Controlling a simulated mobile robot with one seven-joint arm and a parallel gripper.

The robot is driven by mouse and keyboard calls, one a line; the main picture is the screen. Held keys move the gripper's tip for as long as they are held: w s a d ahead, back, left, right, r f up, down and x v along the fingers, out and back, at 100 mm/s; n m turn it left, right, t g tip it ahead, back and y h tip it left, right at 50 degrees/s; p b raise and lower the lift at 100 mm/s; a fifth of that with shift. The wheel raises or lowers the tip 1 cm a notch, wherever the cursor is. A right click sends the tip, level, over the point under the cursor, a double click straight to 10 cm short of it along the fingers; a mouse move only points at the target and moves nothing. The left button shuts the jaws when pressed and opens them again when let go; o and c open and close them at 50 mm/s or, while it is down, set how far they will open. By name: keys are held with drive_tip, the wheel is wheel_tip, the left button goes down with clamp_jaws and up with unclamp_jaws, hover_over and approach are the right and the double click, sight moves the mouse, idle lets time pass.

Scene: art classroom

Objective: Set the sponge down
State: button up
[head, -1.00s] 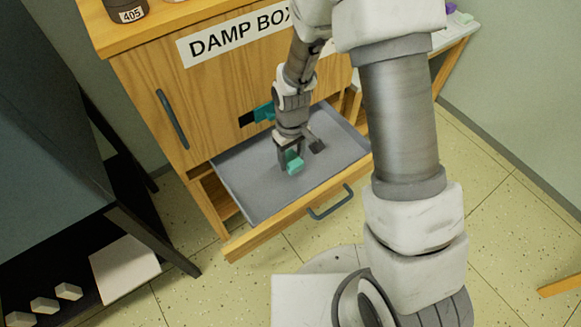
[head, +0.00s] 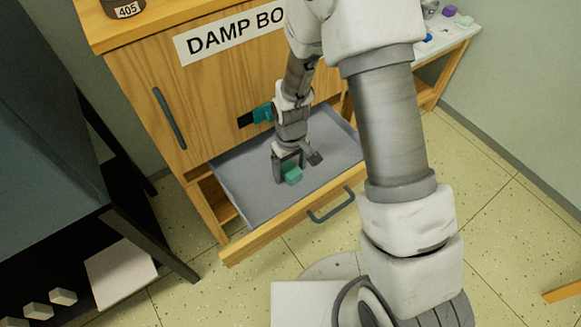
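The teal sponge (head: 292,175) is in the open drawer of the wooden cabinet, low at the grey drawer floor (head: 250,195), and looks to rest on it. My gripper (head: 289,166) points down into the drawer right at the sponge. Its fingers look spread, one on the left of the sponge and one at its upper right. The sponge's far side is partly hidden by the gripper.
The drawer front has a dark handle (head: 331,205). The cabinet (head: 140,95) carries a "DAMP BOX" sign (head: 222,36), partly hidden by my arm. Bare drawer floor lies around the sponge. A dark shelf unit (head: 60,190) stands at left.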

wheel_tip(320, 180, up, 13)
drive_tip(key=p, duration=0.4)
wheel_tip(320, 180, up, 17)
drive_tip(key=m+t, duration=0.3)
hover_over(291, 169)
drive_tip(key=s+d, duration=0.4)
drive_tip(key=d, duration=0.3)
drive_tip(key=s+d+r+m+t, duration=0.2)
drive_tip(key=s+d+r, duration=0.4)
drive_tip(key=s, duration=0.5)
wheel_tip(291, 169, up, 3)
drive_tip(key=shift+f+m+t, duration=0.2)
drive_tip(key=shift+m+t, duration=0.1)
drive_tip(key=shift+m, duration=0.6)
